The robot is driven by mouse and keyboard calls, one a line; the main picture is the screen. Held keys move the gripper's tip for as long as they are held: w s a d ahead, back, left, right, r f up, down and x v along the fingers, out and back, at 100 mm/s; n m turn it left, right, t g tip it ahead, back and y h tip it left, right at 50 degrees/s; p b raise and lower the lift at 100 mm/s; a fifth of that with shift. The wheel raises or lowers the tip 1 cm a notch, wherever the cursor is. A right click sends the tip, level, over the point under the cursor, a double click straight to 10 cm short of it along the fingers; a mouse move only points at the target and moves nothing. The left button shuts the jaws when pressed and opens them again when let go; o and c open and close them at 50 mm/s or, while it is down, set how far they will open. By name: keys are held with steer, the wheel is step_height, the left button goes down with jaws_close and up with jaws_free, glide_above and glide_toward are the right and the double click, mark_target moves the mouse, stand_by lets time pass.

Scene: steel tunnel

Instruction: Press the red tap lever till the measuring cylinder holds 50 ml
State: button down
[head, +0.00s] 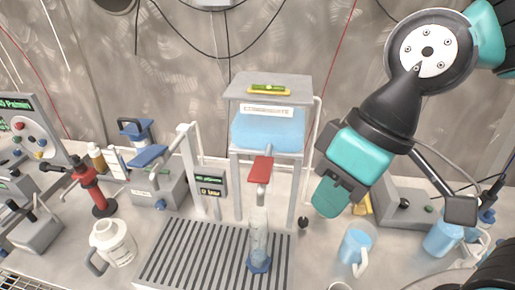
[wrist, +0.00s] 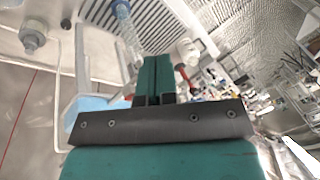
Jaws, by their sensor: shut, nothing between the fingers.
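The red tap lever (head: 261,168) sticks out at the front of a tank of blue water (head: 267,130). The clear measuring cylinder (head: 259,232) stands upright on its blue foot below the tap, on a slatted drain grate (head: 195,255). Its fill level is too small to read. My gripper (head: 325,208) is shut and empty, right of the lever and cylinder and apart from both. In the wrist view its closed teal fingers (wrist: 155,75) point toward the bench, and the cylinder (wrist: 126,25) shows beyond them. I cannot make out the lever there.
A white jug (head: 112,243) and a red stand (head: 90,188) are on the left. A mug of blue liquid (head: 355,247) stands below and right of my gripper, with another blue vessel (head: 442,237) farther right. A tank-frame post (head: 305,178) is close to my gripper's left.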

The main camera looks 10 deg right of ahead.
steer(key=w+a+r+n+g+h+p, duration=0.1)
steer(key=w+a+r+n+p, duration=0.15)
steer(key=w+r, duration=0.4)
step_height(320, 180, up, 4)
steer(key=n+g+h+p, duration=0.2)
steer(key=n+p, duration=0.1)
steer(key=n, duration=0.1)
glide_above(261, 173)
steer(key=w+d, duration=0.2)
steer(key=w, duration=0.2)
steer(key=shift+s+a, duration=0.1)
steer(key=shift+a, duration=0.1)
steer(key=p+x, duration=0.1)
steer(key=x, duration=0.6)
steer(key=p+x, duration=0.1)
steer(key=x, duration=0.6)
steer(key=shift+w+f, duration=0.1)
steer(key=shift+w, duration=0.1)
steer(key=shift+t, duration=0.3)
